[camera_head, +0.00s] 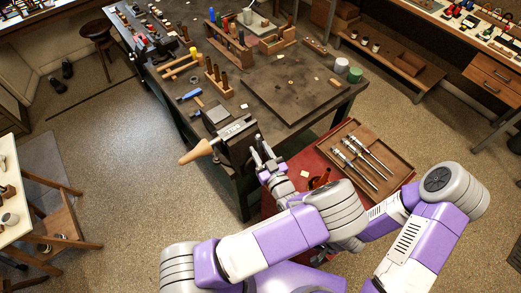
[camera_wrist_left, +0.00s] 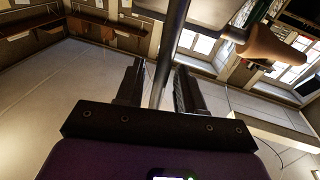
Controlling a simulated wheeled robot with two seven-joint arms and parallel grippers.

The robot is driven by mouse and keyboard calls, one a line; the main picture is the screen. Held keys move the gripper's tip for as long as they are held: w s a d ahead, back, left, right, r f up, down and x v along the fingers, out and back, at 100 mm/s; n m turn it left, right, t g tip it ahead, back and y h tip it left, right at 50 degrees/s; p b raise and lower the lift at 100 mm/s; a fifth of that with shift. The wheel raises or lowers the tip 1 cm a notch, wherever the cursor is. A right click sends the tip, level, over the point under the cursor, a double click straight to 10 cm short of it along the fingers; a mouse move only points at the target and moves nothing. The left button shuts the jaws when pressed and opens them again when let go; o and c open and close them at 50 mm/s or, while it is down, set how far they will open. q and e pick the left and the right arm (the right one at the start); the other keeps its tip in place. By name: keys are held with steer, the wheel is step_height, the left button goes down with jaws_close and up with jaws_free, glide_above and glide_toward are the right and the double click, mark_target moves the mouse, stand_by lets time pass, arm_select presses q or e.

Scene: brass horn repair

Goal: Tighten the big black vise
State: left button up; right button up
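The big black vise (camera_head: 238,143) is fixed at the front edge of the workbench. A tapered wooden piece (camera_head: 197,152) sticks out from it to the left; it also shows in the left wrist view (camera_wrist_left: 268,46). My left gripper (camera_head: 262,150) is just right of the vise, at its front. In the left wrist view a grey metal bar (camera_wrist_left: 175,40) runs between the two fingers of my left gripper (camera_wrist_left: 160,88). The fingers stand apart, with a gap visible beside the bar. My right arm shows at the right, but its gripper is hidden.
The dark workbench (camera_head: 262,85) holds a wooden tool rack (camera_head: 230,45) and small tools. A red surface (camera_head: 305,160) with a wooden tray (camera_head: 385,150) of metal tools lies right of my left gripper. A stool (camera_head: 97,32) stands back left. Floor left of the bench is open.

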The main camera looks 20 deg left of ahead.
arm_select(q)
steer(key=v, duration=0.7)
steer(key=shift+d, duration=0.2)
steer(key=shift+s, duration=0.1)
steer(key=shift+c, duration=0.4)
